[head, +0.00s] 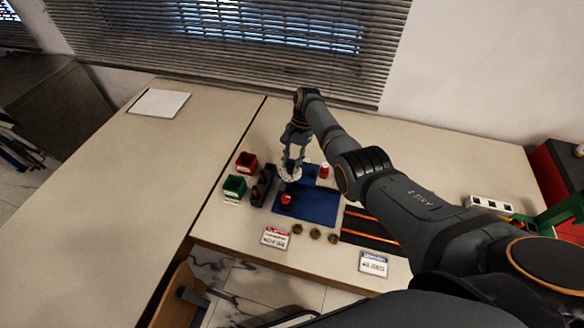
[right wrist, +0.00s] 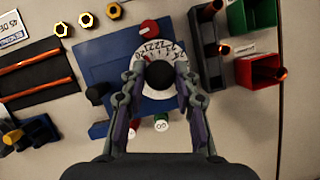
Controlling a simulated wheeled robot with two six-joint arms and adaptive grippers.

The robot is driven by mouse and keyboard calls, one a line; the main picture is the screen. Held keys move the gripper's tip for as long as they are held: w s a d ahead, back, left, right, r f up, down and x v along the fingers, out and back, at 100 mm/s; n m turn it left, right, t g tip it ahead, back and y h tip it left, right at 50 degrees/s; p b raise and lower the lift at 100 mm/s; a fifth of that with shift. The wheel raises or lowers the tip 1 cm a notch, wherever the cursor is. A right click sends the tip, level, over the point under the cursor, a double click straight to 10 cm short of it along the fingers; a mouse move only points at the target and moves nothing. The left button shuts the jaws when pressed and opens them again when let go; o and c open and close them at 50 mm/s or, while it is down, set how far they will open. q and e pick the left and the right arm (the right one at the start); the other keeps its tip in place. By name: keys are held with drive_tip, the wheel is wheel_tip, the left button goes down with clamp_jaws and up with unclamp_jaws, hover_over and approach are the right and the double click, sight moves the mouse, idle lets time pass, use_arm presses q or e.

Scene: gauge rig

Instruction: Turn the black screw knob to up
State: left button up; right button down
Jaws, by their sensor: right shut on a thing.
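The black screw knob (right wrist: 160,75) is a round dark cap at the centre of a white dial (right wrist: 152,50) with printed numbers, on a blue board (right wrist: 110,62). My right gripper (right wrist: 160,80) has a finger on each side of the knob and is shut on it. In the head view my right gripper (head: 291,168) points down at the white dial (head: 290,176), and its fingers hide most of the knob. Part of the dial's scale is covered by the fingers in the right wrist view. My left gripper is not in view.
A red knob (right wrist: 150,27) sits close beside the dial. Red and green bins (head: 247,161) and a dark rack (head: 263,186) stand left of the board. Several brass nuts (head: 315,234) and label cards (head: 275,238) lie in front. The left table is mostly clear.

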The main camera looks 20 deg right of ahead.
drive_tip(key=n+b, duration=0.1)
drive_tip(key=n, duration=0.1)
drive_tip(key=n+h+b, duration=0.1)
drive_tip(key=b, duration=0.1)
drive_tip(key=n+g+b, duration=0.1)
drive_tip(key=n+b, duration=0.1)
drive_tip(key=shift+w+a+f+n+h, duration=0.15)
drive_tip(key=shift+f+n+h, duration=0.15)
drive_tip(key=shift+h, duration=0.1)
drive_tip(key=n+b, duration=0.1)
drive_tip(key=n+h+b, duration=0.1)
drive_tip(key=shift+r+n, duration=0.2)
drive_tip(key=shift+n, duration=0.1)
drive_tip(key=shift+a+r+n+h+b, duration=0.1)
drive_tip(key=shift+n+h+b, duration=0.2)
drive_tip(key=shift+n, duration=0.4)
drive_tip(key=shift+n+h, duration=0.5)
drive_tip(key=shift+n, duration=0.8)
drive_tip(key=c, duration=1)
unclamp_jaws()
drive_tip(key=shift+g, duration=0.3)
